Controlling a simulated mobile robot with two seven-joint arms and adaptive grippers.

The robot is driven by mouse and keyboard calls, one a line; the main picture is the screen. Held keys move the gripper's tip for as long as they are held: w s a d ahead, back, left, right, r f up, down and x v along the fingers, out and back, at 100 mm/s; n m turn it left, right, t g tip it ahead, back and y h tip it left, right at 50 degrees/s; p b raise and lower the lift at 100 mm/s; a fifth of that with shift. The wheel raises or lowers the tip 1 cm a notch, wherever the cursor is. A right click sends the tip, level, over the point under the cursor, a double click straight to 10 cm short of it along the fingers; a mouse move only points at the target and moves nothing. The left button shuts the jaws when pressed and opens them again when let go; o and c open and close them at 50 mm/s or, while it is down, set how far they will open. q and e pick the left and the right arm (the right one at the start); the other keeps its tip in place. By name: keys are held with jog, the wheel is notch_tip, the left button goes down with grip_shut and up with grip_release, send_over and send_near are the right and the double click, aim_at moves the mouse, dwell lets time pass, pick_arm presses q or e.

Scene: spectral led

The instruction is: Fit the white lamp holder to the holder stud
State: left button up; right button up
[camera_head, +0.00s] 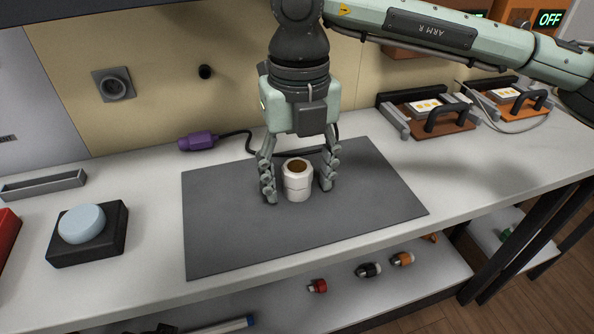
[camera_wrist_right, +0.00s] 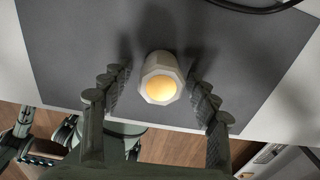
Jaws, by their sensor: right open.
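The white lamp holder (camera_head: 297,181) stands upright on the dark grey mat (camera_head: 222,240). It is a faceted white cup with an orange-brown inside. In the right wrist view the lamp holder (camera_wrist_right: 160,64) shows its yellow-lit opening. My right gripper (camera_head: 298,190) points down, open, with one finger on each side of the holder. In the right wrist view both fingers of the gripper (camera_wrist_right: 157,76) appear apart from it. A short black stud (camera_head: 205,71) sticks out of the beige back wall; it looks like the holder stud. My left gripper is not in view.
A purple connector (camera_head: 198,141) with a black cable lies behind the mat. A grey square socket (camera_head: 113,85) is on the wall. A black box with a pale blue button (camera_head: 82,224) stands at left. Devices with black handles (camera_head: 445,117) stand at right. The mat's front is clear.

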aim_at(302, 175)
jog(key=c, duration=1.3)
jog(key=shift+o, duration=0.2)
jog(key=shift+r, duration=0.1)
jog(key=shift+s+r, duration=0.15)
jog(key=shift+r, duration=0.05)
jog(key=r, duration=0.2)
jog(key=r+b, duration=0.1)
jog(key=r, duration=0.1)
jog(key=s+r, duration=0.1)
jog(key=r, duration=0.1)
jog(key=shift+d+r, duration=0.15)
jog(key=shift+r, duration=0.05)
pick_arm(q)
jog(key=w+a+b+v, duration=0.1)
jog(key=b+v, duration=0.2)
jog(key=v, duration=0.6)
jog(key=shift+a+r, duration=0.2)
pick_arm(e)
jog(key=s+d, duration=0.3)
jog(key=s, duration=0.6)
jog(key=s+d, duration=0.2)
jog(key=s, duration=0.6)
jog(key=shift+s+d, duration=0.4)
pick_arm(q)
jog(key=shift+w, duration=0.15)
